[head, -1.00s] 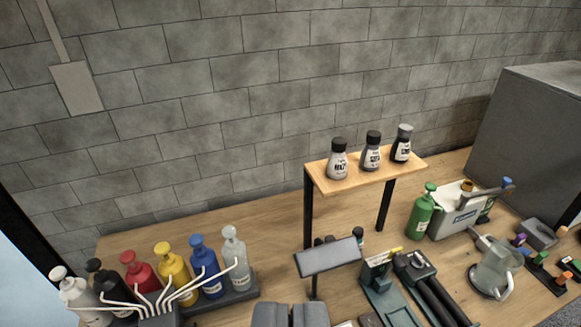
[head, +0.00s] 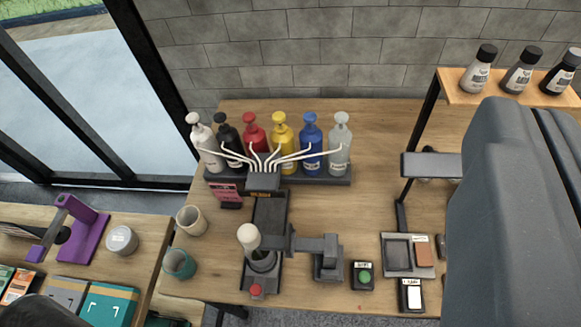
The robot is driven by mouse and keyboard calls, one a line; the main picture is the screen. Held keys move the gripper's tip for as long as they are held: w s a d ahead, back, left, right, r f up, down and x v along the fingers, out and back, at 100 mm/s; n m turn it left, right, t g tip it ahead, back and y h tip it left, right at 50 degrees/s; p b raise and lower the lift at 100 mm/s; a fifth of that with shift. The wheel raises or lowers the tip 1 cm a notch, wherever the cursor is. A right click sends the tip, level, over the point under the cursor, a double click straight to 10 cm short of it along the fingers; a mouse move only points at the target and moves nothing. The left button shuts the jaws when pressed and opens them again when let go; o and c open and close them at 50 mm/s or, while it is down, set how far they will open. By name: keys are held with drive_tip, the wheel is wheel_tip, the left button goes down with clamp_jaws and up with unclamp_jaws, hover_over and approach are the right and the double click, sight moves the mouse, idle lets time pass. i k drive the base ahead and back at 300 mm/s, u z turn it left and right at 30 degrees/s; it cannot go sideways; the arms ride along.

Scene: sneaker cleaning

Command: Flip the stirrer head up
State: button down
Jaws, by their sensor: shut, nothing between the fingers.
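A dark grey stirrer (head: 327,262) stands at the front middle of the wooden table. Its arm reaches left from a short column, and the stirrer head (head: 274,243) lies level at the arm's left end. A white rounded knob (head: 248,236) shows beside the head, above a grey round part on a base with a red button (head: 256,290). What lies under the head is partly hidden. My gripper (head: 532,112) fills the right side, large and close to the camera, with its two grey halves together. It is shut, empty, and well right of the stirrer.
Several coloured pump bottles (head: 282,145) stand in a rack behind the stirrer, with white spouts meeting in front. Two cups (head: 190,220) sit left. A green button box (head: 364,276) and a grey tray (head: 399,254) are right. A wooden shelf (head: 455,85) holds dark-capped bottles.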

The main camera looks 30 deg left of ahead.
sight(249, 237)
drive_tip(key=z, duration=0.45)
drive_tip(key=k, duration=1.75)
drive_tip(key=u, duration=0.6)
drive_tip(key=i, duration=1)
drive_tip(key=z, duration=0.05)
